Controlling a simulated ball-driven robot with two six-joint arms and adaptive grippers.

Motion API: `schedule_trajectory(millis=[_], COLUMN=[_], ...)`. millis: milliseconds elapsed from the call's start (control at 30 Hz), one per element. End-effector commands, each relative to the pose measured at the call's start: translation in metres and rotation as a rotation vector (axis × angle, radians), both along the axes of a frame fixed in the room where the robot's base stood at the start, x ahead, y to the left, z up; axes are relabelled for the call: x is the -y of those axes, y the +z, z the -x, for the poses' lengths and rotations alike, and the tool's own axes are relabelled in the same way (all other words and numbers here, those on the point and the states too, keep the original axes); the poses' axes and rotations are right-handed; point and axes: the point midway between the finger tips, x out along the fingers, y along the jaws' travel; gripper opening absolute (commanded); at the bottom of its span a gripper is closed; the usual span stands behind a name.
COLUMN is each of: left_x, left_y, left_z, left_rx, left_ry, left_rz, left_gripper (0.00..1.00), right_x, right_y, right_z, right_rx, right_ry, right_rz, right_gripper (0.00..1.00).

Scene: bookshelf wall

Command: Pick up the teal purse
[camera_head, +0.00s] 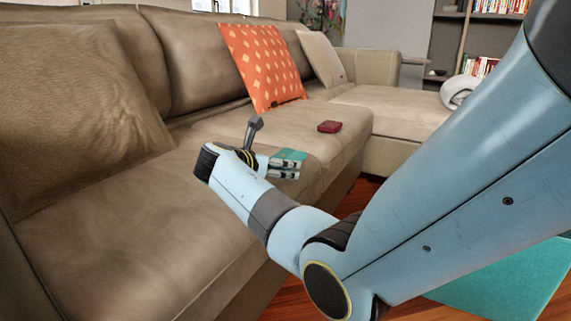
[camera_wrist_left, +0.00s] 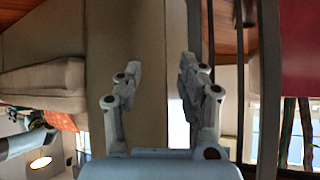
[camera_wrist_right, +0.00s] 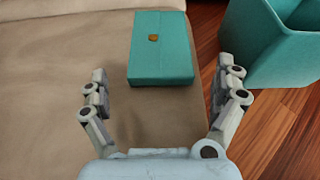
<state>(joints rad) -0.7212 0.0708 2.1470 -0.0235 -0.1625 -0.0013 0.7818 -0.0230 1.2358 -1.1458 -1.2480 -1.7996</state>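The teal purse (camera_wrist_right: 161,60) lies flat on the beige sofa seat, near its front edge. A small gold clasp shows on it in the right wrist view. My right gripper (camera_wrist_right: 161,84) is open and empty, its fingers spread wider than the purse, which lies ahead of and between them. In the head view, the purse (camera_head: 290,154) shows just beyond the right gripper (camera_head: 290,168), partly hidden by it. My left gripper (camera_wrist_left: 156,75) is open and empty in its wrist view, and is not seen in the head view.
A dark red box-like item (camera_head: 329,126) lies farther along the sofa (camera_head: 110,250). An orange patterned cushion (camera_head: 262,65) leans on the backrest. A teal open container (camera_wrist_right: 270,45) stands on the wooden floor (camera_wrist_right: 285,125) beside the sofa. Bookshelves (camera_head: 484,68) stand at the back right.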

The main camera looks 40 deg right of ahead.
Motion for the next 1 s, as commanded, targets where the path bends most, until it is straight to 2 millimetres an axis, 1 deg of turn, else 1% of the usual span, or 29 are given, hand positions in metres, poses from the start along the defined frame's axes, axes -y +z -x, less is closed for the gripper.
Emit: schedule_trajectory(millis=[200, 600, 700, 1000], left_x=[0.0, 0.0, 0.0, 0.0], left_y=[0.0004, -0.0002, -0.0003, 0.0], left_z=[0.0, 0.0002, 0.0002, 0.0005], left_rx=[0.002, 0.0, -0.001, -0.005], left_ry=[0.0, 0.0, 0.0, 0.001], left_rz=[0.0, 0.0, 0.0, 0.0], left_gripper=[0.4, 0.4, 0.4, 0.4], right_x=[0.0006, 0.0001, -0.0001, -0.0008], right_y=[-0.0006, -0.0017, -0.0019, -0.0018], right_z=[0.0005, 0.0003, 0.0003, 0.0005], right_rx=[-0.002, -0.001, -0.001, -0.002], right_ry=[-0.001, 0.001, 0.001, 0.001], right_rz=[0.0, -0.002, -0.003, -0.004], right_gripper=[0.95, 0.43, 0.32, 0.32])
